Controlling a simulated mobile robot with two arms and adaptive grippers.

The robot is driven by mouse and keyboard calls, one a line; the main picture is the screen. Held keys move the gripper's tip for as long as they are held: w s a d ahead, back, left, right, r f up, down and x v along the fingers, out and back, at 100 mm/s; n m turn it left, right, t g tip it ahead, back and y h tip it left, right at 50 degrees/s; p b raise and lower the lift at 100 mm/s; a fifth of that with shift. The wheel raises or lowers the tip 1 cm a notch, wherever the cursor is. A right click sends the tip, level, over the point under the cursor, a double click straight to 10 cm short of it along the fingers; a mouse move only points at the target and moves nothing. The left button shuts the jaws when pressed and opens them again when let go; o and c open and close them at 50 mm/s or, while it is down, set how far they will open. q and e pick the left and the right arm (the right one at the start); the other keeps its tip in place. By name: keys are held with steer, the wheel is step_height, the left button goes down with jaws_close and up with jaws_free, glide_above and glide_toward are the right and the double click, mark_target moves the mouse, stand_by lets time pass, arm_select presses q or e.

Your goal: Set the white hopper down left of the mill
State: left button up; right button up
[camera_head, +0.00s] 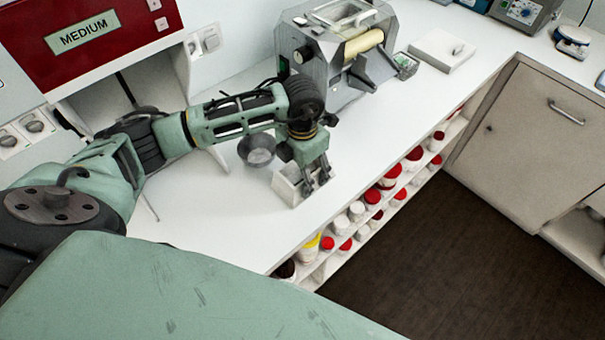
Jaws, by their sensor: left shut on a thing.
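The white hopper (287,188) is a small open-topped box on or just above the white counter, left of and nearer than the mill. I cannot tell whether its base touches the counter. My left gripper (316,178) points down and is shut on the hopper's right side. The mill (316,60) is a grey metal machine with a cream roller, at the back of the counter. My wrist hides part of its lower left. My right gripper is not in view.
A grey bowl (257,151) stands just behind the hopper. A white slab (441,50) lies right of the mill. The counter (215,215) is clear left of the hopper. Its front edge runs close by, above shelves of red-lidded jars (388,177).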

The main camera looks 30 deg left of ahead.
arm_select(q)
steer(key=shift+f, duration=0.15)
steer(key=o, duration=1.2)
steer(key=shift+o, duration=0.2)
steer(key=shift+r, duration=0.2)
step_height(320, 180, up, 12)
steer(key=b, duration=0.3)
